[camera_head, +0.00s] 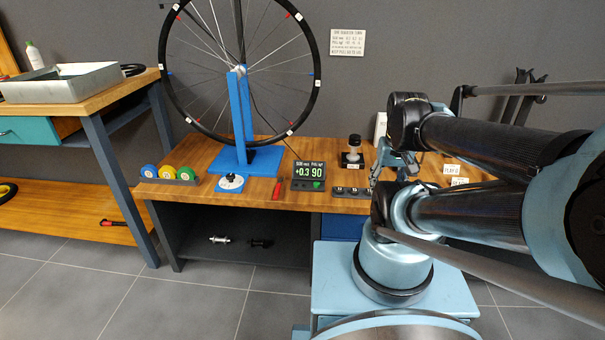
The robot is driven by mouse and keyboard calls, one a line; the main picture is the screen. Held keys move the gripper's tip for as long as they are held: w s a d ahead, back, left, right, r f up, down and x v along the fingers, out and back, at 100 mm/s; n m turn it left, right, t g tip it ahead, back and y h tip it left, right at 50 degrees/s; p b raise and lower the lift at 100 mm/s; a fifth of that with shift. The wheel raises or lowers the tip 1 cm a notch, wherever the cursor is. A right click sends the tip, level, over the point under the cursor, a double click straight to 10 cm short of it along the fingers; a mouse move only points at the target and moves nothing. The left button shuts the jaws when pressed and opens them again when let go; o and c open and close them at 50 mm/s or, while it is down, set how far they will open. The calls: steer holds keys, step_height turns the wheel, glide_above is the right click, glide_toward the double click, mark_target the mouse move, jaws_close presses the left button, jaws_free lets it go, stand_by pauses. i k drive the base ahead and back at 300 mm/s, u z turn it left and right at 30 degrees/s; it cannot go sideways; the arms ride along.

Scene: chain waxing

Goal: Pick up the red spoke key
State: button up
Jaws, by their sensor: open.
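A small, narrow red item (277,188), the only red one I make out on the bench top and perhaps the red spoke key, lies near the front edge of the wooden bench (215,190). It is between a blue-based dial (230,182) and a display reading +0.3 90 (308,174); its exact shape is too small to tell. My gripper (377,178) is open, to the right of the red item and well apart from it, near the right part of the bench. My arm partly hides that area.
A blue truing stand (241,110) holds a large wheel (167,95) behind the red item. A rack with blue, yellow and green discs (166,172) stands left. A small block row (350,191) and a jar (354,150) stand right of the display.

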mark_target(275, 197)
steer(key=z, duration=1.55)
steer(key=k, duration=0.6)
steer(key=u, duration=1.55)
